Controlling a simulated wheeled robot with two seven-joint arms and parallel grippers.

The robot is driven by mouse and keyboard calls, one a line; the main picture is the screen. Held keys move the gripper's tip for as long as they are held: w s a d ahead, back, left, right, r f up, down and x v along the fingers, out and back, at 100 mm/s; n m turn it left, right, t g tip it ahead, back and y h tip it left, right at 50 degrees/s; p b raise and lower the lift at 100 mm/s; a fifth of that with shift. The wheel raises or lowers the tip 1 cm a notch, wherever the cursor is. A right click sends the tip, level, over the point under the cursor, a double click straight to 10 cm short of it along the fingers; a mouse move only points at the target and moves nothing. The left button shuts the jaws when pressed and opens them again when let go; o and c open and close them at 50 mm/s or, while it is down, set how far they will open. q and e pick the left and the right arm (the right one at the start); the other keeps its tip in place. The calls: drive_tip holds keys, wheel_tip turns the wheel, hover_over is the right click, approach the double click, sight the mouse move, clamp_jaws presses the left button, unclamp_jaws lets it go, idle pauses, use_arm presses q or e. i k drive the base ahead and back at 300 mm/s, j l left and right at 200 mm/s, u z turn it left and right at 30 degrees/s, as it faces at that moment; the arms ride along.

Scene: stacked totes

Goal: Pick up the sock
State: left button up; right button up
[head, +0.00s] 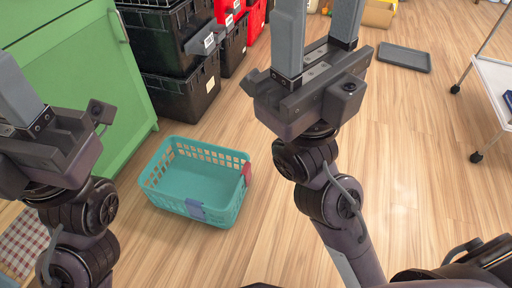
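I cannot make out a sock for certain in the head view. A teal plastic basket (172,199) stands on the wooden floor and looks empty inside. A small red piece (247,173) is at its right rim and a blue-purple piece (195,209) at its front rim; I cannot tell whether these are cloth or parts of the basket. My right gripper (319,14) is raised at the top centre, its two grey fingers apart with nothing between them. My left gripper (18,95) is at the left edge, with only one finger clearly in view.
Black totes (182,98) and red totes (256,18) are stacked at the back, beside a green cabinet (75,68). A grey tray or lid (404,58) lies on the floor at the back right. A white wheeled cart (494,82) stands at the right edge. The middle floor is clear.

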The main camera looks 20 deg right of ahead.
sight(246, 169)
drive_tip(key=z, duration=0.4)
drive_tip(key=i+j+z, duration=0.2)
drive_tip(key=j+z, duration=0.15)
drive_tip(key=j, duration=0.8)
drive_tip(key=j+z, duration=0.3)
drive_tip(key=j, duration=0.8)
